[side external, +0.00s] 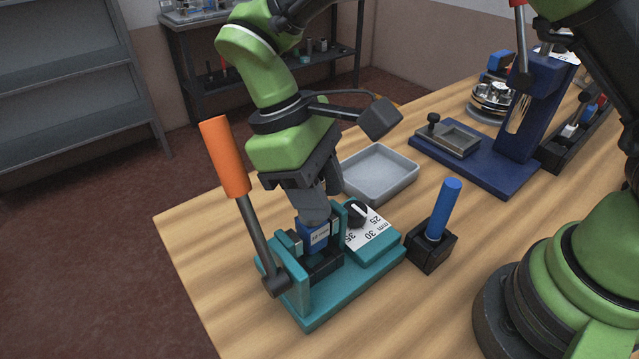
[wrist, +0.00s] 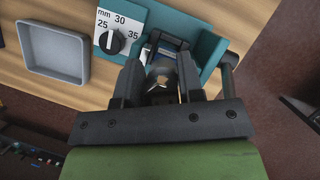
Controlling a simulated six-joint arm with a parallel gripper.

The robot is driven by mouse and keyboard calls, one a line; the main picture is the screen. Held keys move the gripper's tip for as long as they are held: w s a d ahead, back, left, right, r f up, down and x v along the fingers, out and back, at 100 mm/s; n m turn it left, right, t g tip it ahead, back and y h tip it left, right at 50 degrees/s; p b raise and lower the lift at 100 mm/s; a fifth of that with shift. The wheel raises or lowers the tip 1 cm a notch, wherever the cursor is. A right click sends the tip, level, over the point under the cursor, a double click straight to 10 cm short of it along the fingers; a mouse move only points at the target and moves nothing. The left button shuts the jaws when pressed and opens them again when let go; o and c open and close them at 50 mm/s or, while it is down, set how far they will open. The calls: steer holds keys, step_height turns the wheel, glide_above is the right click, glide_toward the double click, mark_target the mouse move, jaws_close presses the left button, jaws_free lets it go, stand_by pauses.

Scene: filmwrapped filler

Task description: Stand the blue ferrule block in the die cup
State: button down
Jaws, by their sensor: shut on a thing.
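The blue ferrule block (side external: 315,234), with a white label on its side, is between the fingertips of my gripper (side external: 314,214). My gripper is shut on it from above. The block is upright, at the black die cup (side external: 325,263) in the teal bench fixture (side external: 330,297). Its lower end is hidden by the fixture's parts, so I cannot tell whether it rests on the cup's floor. In the wrist view my gripper (wrist: 162,65) points into the fixture, and only a little of the block shows between the fingers.
An orange-handled lever (side external: 225,158) rises on the fixture's left. A dial plate (side external: 372,230) marked in mm is on its right. A black holder (side external: 430,250) with a blue rod (side external: 443,210) stands further right. A grey tray (side external: 378,174) and a navy press (side external: 515,135) are behind.

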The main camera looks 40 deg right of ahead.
steer(key=shift+f, duration=1.75)
steer(key=c, duration=0.7)
jaws_free()
steer(key=shift+o, duration=0.2)
steer(key=shift+d, duration=0.1)
steer(key=v, duration=1)
